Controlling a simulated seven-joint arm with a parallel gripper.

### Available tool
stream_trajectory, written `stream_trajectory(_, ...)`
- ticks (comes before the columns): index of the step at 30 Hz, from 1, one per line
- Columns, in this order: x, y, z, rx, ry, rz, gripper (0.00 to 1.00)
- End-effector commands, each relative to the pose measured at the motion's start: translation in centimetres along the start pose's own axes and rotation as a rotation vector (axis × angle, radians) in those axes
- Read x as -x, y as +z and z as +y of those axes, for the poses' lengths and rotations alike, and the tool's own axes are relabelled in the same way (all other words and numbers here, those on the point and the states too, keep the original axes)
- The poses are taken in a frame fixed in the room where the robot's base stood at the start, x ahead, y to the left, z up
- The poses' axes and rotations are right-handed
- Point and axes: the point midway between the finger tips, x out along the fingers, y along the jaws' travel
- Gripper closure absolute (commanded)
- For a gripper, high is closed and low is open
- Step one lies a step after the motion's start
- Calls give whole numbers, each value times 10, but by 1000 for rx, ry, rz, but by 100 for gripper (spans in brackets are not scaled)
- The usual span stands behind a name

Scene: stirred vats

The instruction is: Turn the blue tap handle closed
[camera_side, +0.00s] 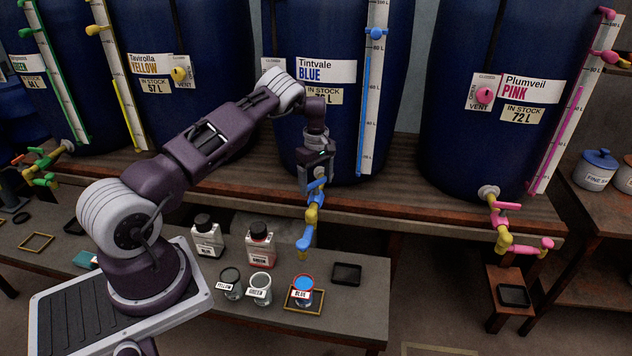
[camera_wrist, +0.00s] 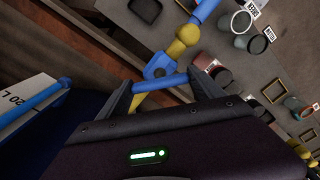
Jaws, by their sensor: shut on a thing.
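The blue tap handle (camera_side: 317,187) sits on top of a yellow-and-blue tap (camera_side: 311,215) at the foot of the vat labelled Tintvale BLUE (camera_side: 300,130). My gripper (camera_side: 315,180) reaches down onto the handle from above and is shut on it. In the wrist view the blue handle (camera_wrist: 165,83) lies between my two dark fingers, with the yellow tap body (camera_wrist: 178,50) beyond it. A jar with blue contents (camera_side: 303,283), labelled BLUE, stands below the tap inside a gold frame (camera_side: 318,299). Whether liquid is flowing from the spout I cannot tell.
The blue sight gauge (camera_side: 372,90) stands right of the gripper on the vat. Grey jars (camera_side: 260,286) and capped bottles (camera_side: 260,245) stand on the low bench, left of the blue jar. A black tray (camera_side: 346,274) lies right. A pink tap (camera_side: 503,235) is farther right.

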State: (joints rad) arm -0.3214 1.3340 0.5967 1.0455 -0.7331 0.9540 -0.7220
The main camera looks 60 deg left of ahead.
Motion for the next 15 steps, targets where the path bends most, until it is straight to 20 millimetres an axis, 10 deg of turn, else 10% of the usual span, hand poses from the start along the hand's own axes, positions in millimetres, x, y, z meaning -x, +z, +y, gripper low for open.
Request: stream_trajectory(15, 1, 0, 1, -484, 3, -1, 64)
